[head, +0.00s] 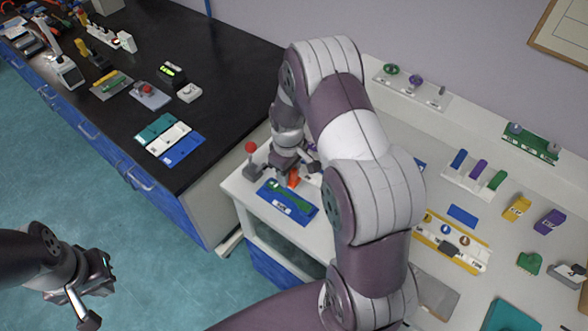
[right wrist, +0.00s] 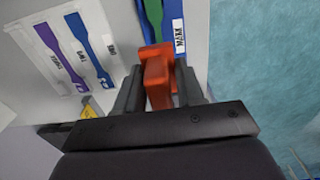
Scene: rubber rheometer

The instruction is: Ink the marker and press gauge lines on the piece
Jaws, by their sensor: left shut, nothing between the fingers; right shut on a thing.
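My right gripper (head: 292,165) is shut on an orange-red marker (head: 293,180), which also shows between the fingers in the right wrist view (right wrist: 157,80). It is over the far edge of a blue mat (head: 303,217). A green dumbbell-shaped piece (head: 286,196) lies on the mat. In the right wrist view the green piece (right wrist: 154,12) and the blue mat (right wrist: 198,45), with its white label, are just beyond the marker. I cannot tell whether the marker touches anything; its underside is hidden. My left gripper (head: 100,275) is shut and empty, over the floor at lower left.
A red-knobbed lever (head: 251,148) stands left of the mat. A white tray (right wrist: 48,38) holds purple and blue dumbbell pieces. Right of my arm are a yellow fixture (head: 452,243), a rack of coloured pieces (head: 474,178), and yellow (head: 516,208) and purple (head: 549,222) blocks. My right arm hides the middle.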

